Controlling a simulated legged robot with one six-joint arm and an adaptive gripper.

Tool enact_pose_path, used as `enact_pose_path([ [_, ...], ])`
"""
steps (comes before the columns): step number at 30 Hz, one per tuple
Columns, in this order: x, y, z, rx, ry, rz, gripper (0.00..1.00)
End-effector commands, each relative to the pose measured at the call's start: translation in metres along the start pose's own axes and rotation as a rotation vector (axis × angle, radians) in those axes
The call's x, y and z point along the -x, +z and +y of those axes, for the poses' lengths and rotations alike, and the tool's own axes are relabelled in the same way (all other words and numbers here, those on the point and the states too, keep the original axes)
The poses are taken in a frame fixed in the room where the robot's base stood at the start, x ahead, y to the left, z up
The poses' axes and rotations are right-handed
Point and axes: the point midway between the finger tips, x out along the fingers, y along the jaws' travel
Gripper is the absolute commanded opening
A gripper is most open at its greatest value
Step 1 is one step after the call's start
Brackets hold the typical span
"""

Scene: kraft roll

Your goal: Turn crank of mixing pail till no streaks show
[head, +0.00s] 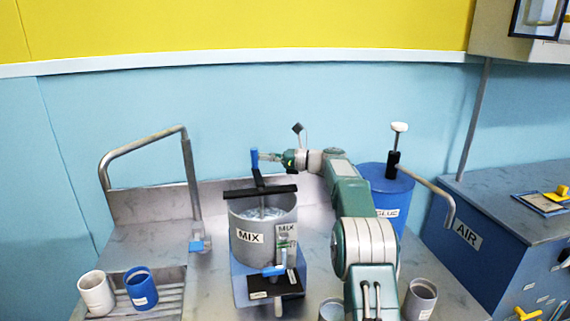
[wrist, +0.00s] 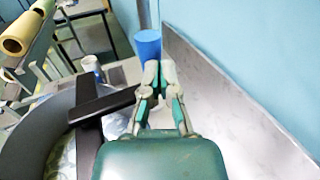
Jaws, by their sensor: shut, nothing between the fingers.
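The grey mixing pail (head: 247,254), labelled MIX, stands on the bench. A black crossbar (head: 276,191) spans its top, with a crank above it. The crank's upright blue handle (head: 254,160) shows in the head view and just beyond my fingertips in the wrist view (wrist: 148,46). The pail's contents (head: 262,214) look pale with bluish streaks, partly hidden by the crossbar. My gripper (head: 266,157) is shut and empty, its fingertips pointing at the handle from the right, close to it. I cannot tell whether they touch. The fingers also show in the wrist view (wrist: 159,72).
A blue GLUE drum (head: 391,187) with a pump stands right of the pail. A bent grey pipe (head: 145,139) rises at the left. White (head: 96,293) and blue (head: 141,289) cups sit on the drain rack. A blue AIR cabinet (head: 480,248) is at the right.

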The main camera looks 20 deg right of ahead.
Motion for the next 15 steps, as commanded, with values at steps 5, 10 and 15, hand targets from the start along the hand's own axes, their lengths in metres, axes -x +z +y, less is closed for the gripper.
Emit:
enact_pose_path([
  [5,-0.016,0.000,0.004,0.000,0.003,0.000,0.00],
  [10,-0.029,0.000,0.009,0.000,0.003,0.000,0.00],
  [15,-0.041,0.001,0.016,0.000,0.002,-0.001,0.00],
])
